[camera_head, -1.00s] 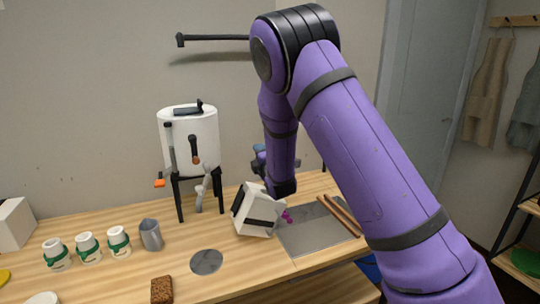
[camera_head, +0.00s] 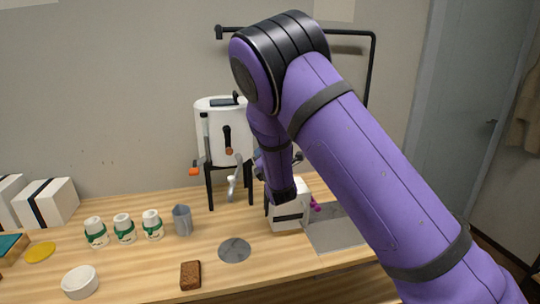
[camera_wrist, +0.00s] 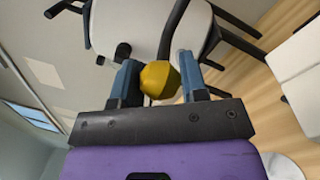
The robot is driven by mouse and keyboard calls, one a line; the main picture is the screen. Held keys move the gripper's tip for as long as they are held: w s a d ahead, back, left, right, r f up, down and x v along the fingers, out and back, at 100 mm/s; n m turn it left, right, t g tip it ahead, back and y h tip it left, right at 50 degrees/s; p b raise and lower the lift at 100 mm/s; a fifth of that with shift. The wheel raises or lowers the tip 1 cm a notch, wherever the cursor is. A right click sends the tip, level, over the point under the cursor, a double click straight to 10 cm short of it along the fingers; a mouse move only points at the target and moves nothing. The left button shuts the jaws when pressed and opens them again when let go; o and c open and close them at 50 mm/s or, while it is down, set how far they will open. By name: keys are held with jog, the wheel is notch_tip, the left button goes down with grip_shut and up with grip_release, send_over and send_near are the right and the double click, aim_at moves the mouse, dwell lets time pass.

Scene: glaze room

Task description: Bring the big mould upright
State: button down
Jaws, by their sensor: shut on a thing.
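The big mould, a white block with a black band (camera_head: 290,218), rests on the bench just below my arm and looks nearly square to the bench top. My arm hides its top and part of its back. A white block also shows at the right of the wrist view (camera_wrist: 300,65), clear of the jaws. My gripper (camera_wrist: 160,82) is shut on a small yellow faceted ball (camera_wrist: 160,79), held between blue fingers. In the head view the gripper is mostly hidden behind my forearm, near the white tank.
The white tank (camera_head: 222,135) on black legs stands behind the mould. Several cups (camera_head: 124,228), a grey jug (camera_head: 182,220), a grey disc (camera_head: 234,250) and a brown block (camera_head: 190,275) lie to the left. A grey sheet (camera_head: 335,233) is at right. More white blocks (camera_head: 58,203) stand far left.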

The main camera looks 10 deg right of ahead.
jog(key=shift+a+f, duration=0.2)
jog(key=shift+a, duration=0.15)
jog(key=shift+s+a, duration=0.1)
jog(key=c, duration=0.7)
grip_release()
jog(key=shift+a+f, duration=0.1)
jog(key=shift+o, duration=0.2)
jog(key=shift+s, duration=0.15)
jog(key=s+d+f, duration=0.1)
jog(key=s, duration=0.9)
jog(key=shift+s, duration=0.15)
